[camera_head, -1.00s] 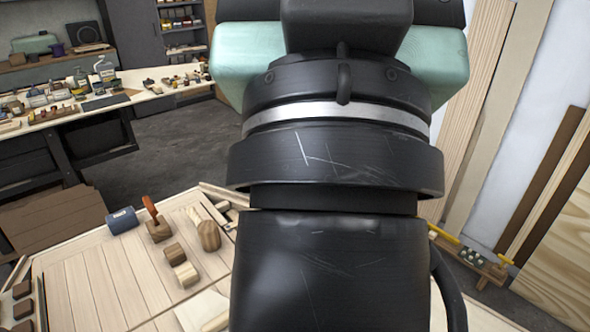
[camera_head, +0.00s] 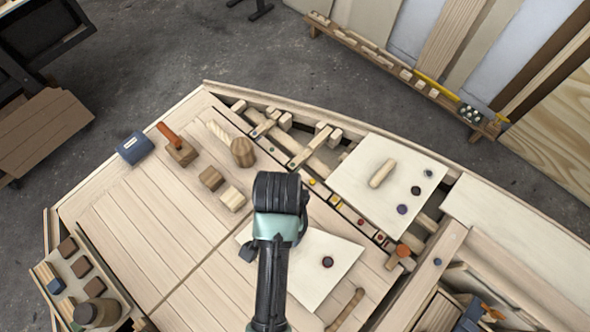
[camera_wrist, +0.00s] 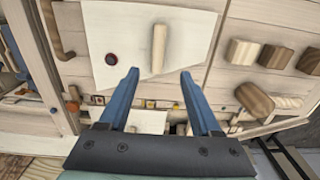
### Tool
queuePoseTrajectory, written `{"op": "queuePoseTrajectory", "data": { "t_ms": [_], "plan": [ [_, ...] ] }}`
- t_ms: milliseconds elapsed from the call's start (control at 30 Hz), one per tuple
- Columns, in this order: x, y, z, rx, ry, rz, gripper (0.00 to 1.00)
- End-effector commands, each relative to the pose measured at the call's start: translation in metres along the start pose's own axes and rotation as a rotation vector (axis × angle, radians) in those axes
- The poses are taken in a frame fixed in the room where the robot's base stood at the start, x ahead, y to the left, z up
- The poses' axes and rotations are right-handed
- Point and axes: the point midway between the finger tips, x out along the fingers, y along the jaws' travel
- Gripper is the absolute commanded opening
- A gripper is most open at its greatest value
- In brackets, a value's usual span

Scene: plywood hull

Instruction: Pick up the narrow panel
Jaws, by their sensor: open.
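Two pale panels lie on the plywood deck, and I cannot tell for sure which is the narrow panel. The nearer panel (camera_head: 337,252) carries a dark round knob (camera_head: 327,262) and is partly hidden by my arm in the head view. In the wrist view this panel (camera_wrist: 196,30) shows the knob and a pale wooden bar handle (camera_wrist: 159,46). The farther panel (camera_head: 362,158) carries a bar handle (camera_head: 382,173) and several dark knobs. My gripper (camera_wrist: 160,74) is open and empty, its blue fingers pointing toward the nearer panel and apart from it; the head view hides its fingers.
Wooden blocks (camera_head: 211,178), a mallet-like tool (camera_head: 177,147) and a blue item (camera_head: 134,148) sit left of my arm. A tray of small blocks (camera_head: 88,275) is at lower left. Open framing gaps lie along the right.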

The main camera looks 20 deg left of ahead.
Motion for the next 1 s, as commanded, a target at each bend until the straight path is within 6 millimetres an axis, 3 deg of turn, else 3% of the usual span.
{"op": "queuePoseTrajectory", "data": {
  "t_ms": [300, 567, 1000],
  "plan": [
    [0.058, 0.001, 0.002, 0.000, -0.007, 0.005, 0.65],
    [0.076, 0.001, 0.002, 0.000, -0.003, 0.002, 0.65],
    [0.123, 0.001, 0.005, -0.001, -0.002, 0.001, 0.65]
  ]
}}
